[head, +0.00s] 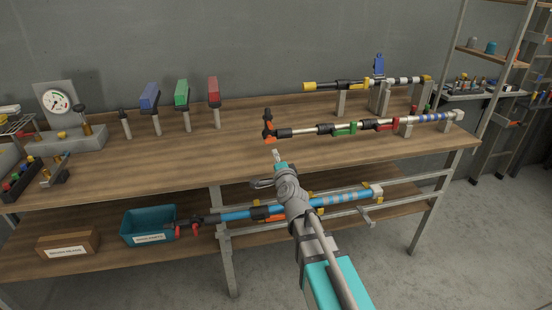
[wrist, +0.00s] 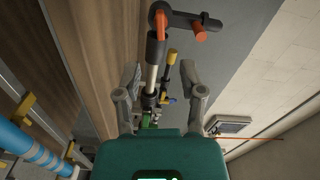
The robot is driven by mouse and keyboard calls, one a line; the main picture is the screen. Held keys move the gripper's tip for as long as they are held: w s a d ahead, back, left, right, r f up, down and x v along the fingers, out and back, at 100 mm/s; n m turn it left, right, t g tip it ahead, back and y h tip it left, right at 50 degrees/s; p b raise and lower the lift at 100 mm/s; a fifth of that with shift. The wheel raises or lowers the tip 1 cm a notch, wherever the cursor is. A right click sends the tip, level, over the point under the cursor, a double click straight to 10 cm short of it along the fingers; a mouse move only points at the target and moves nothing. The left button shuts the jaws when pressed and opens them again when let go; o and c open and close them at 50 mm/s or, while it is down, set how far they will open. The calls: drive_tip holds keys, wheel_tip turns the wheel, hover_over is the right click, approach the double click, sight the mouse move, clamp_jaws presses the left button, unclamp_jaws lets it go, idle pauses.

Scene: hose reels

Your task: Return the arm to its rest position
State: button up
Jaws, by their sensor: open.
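My gripper (head: 277,158) is at the end of my raised arm, in front of the workbench's front edge in the head view. In the wrist view its two grey fingers (wrist: 160,88) stand apart, with no object held between them. A rod with a black and orange end shows beyond the fingers in the wrist view (wrist: 158,50). In the head view this rod (head: 310,130) lies along the bench on grey supports, and its black and orange end (head: 269,128) is just behind my gripper. Whether they touch cannot be told, but a gap shows.
The wooden workbench (head: 180,160) has a lower shelf with a blue rod (head: 350,198), a teal bin (head: 132,222) and a brown box (head: 65,243). Blue (head: 149,96), green (head: 181,93) and red (head: 213,90) handled pieces stand upright. Floor at the right is clear.

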drive_tip(key=s+d+f+n+g+h, duration=0.3)
drive_tip(key=s+d+f+n+g, duration=1)
drive_tip(key=s+f, duration=0.5)
drive_tip(key=s+d+g+h, duration=0.1)
drive_tip(key=s+d+g, duration=0.3)
drive_tip(key=s+d, duration=0.2)
wheel_tip(320, 180, up, 16)
drive_tip(key=p, duration=1.6)
drive_tip(key=shift+w+a+p, duration=0.2)
drive_tip(key=shift+a+p, duration=0.05)
drive_tip(key=shift+p, duration=0.1)
